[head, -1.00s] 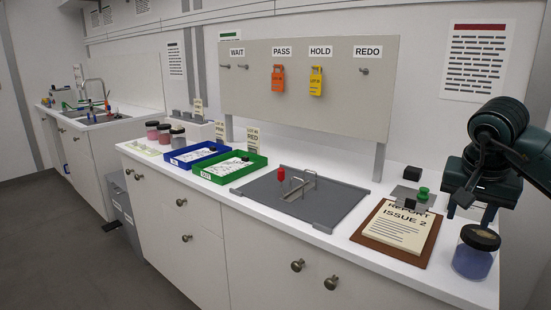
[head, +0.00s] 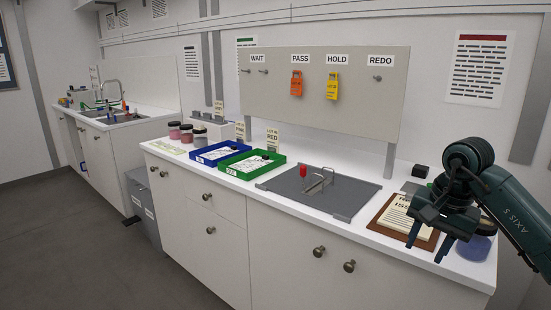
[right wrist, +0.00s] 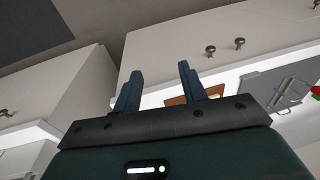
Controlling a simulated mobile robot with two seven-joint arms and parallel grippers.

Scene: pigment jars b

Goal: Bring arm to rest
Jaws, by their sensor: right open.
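My right gripper (head: 429,246) is open and empty in the head view. It hangs in front of the right end of the counter, over the brown report board (head: 387,219) and partly hiding it. In the right wrist view its two fingers (right wrist: 158,88) stand apart with nothing between them. The blue-purple jar (head: 474,248) stands behind the gripper and is mostly hidden. My left gripper is not in view.
The white counter (head: 365,237) bears a grey plate (head: 345,206) with a red-knobbed fixture, a green tray (head: 277,161), a blue tray (head: 205,161) and several jars. A board (head: 350,120) with orange (head: 296,83) and yellow (head: 332,86) tags stands behind. The floor (head: 120,270) in front is clear.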

